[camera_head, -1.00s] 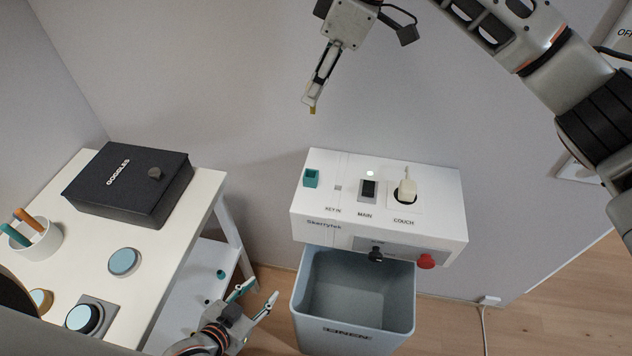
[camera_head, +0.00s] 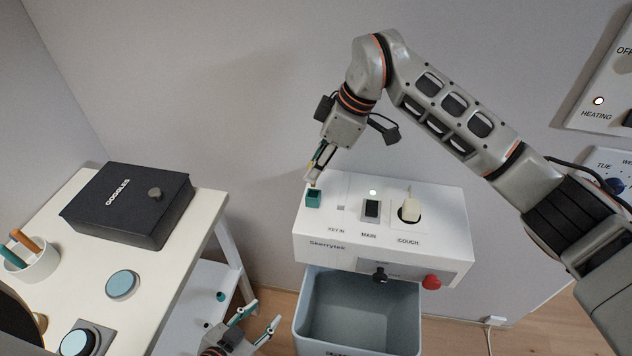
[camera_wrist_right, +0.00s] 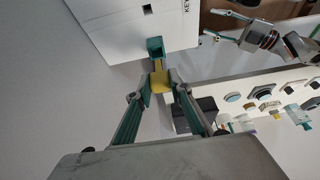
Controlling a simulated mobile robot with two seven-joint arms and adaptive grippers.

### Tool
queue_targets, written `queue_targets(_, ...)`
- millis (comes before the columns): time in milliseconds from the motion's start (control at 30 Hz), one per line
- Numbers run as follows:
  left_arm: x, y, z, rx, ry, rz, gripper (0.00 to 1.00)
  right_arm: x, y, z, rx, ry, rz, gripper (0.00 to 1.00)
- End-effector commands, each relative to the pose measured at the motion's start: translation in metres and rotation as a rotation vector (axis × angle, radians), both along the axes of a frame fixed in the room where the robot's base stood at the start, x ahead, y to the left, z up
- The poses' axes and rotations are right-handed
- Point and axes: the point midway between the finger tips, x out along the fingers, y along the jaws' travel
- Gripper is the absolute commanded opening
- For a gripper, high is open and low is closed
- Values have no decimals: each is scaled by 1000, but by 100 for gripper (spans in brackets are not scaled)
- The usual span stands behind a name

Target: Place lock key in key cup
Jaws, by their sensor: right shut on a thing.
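My right gripper (camera_head: 313,176) is shut on the yellow lock key (camera_wrist_right: 159,82), pointing down at the key cup. The key cup (camera_head: 313,199) is a small teal square cup on the left of the white control box's top; it also shows in the right wrist view (camera_wrist_right: 155,46). In the wrist view the key's tip lies against the cup's opening. I cannot tell whether it is just above the cup or partly inside. My left gripper (camera_head: 257,326) is open and empty, low down between the white table and the grey bin.
The white control box (camera_head: 325,228) has a main switch (camera_head: 371,209), a couch plug (camera_head: 409,207), a black knob (camera_head: 380,274) and a red button (camera_head: 431,282). A grey bin (camera_head: 358,313) is below. A goggles case (camera_head: 130,203) sits on the white table (camera_head: 198,230) at left.

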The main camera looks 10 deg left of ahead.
Motion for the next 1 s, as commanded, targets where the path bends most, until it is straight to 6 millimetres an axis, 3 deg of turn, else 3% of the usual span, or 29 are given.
queue_targets(233, 0, 0, 0, 0, 0, 0, 40, 0, 0, -16, 1, 0, 0, 0)
queue_targets(500, 0, 0, -1, 0, 0, 0, 40, 0, 1, -50, 1, 0, 1, 0)
queue_targets(867, 0, 0, 0, 1, 0, 1, 40, 0, 0, -53, 0, -1, 1, 0)
queue_targets(900, 0, 0, 0, 1, 0, 1, 40, 0, 0, -54, 0, -1, 1, 25)
queue_targets(933, 0, 0, 0, 1, 0, 1, 40, 0, 0, -54, 0, -1, 1, 33)
queue_targets(1000, 0, 0, 0, 1, 0, 1, 40, 0, 0, -53, 0, -1, 1, 37)
